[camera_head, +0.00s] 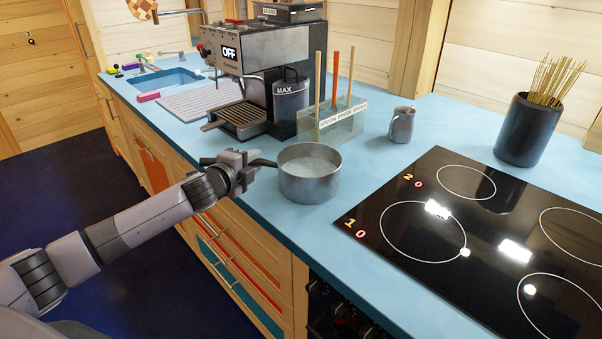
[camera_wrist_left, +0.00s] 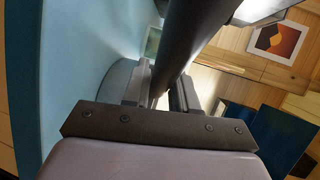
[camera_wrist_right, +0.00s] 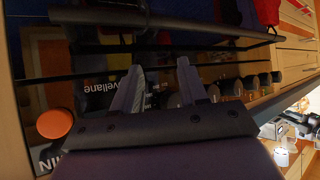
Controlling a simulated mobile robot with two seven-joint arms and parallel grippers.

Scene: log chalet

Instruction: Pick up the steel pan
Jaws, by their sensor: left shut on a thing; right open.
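The steel pan (camera_head: 310,188) is a round grey pot near the front edge of the blue counter, left of the hob. It looks upright; whether its base touches the counter is hard to tell. Its dark handle (camera_head: 262,162) points left. My left gripper (camera_head: 247,170) is shut on this handle. In the left wrist view the handle (camera_wrist_left: 196,42) runs between the fingers of my left gripper (camera_wrist_left: 164,88). My right gripper (camera_wrist_right: 162,88) is open and empty, in the right wrist view only, facing a dark glossy front with a bar handle and knobs.
A black hob (camera_head: 480,235) lies right of the pan. Behind stand a coffee machine (camera_head: 262,80), a glass holder with wooden utensils (camera_head: 332,127), a small steel jug (camera_head: 402,125) and a black pot of sticks (camera_head: 526,130). The sink (camera_head: 170,80) is far left.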

